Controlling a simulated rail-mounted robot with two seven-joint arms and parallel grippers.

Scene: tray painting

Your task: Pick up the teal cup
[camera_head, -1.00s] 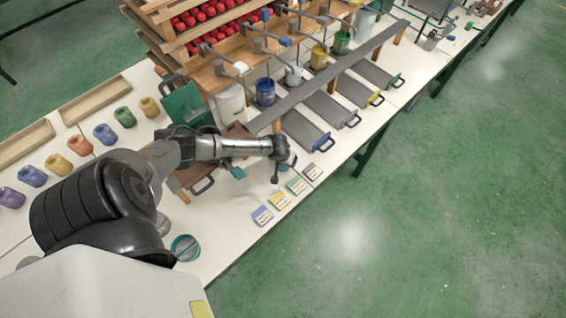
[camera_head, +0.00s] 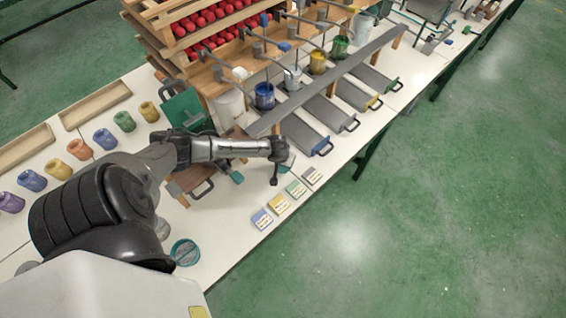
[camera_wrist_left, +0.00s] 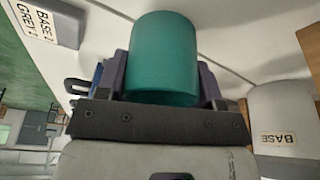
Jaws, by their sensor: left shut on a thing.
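The teal cup (camera_wrist_left: 163,50) fills the upper middle of the left wrist view. My left gripper (camera_wrist_left: 162,78) is shut on it, with one finger against each side. The cup hides whatever lies directly behind it. In the head view my left arm reaches in over the table and its dark wrist (camera_head: 278,150) hangs near the front edge. Only a small teal patch shows beside the wrist there, and I cannot tell whether it is the cup. My right gripper is not in view.
Several coloured jars (camera_head: 79,149) stand in a row at the left. Small labelled cards (camera_head: 278,204) lie along the front edge. Trays with handles (camera_head: 305,135) lie under the rail. A round teal-rimmed container (camera_head: 185,252) stands near my arm. A white BASE container (camera_wrist_left: 284,115) shows in the wrist view.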

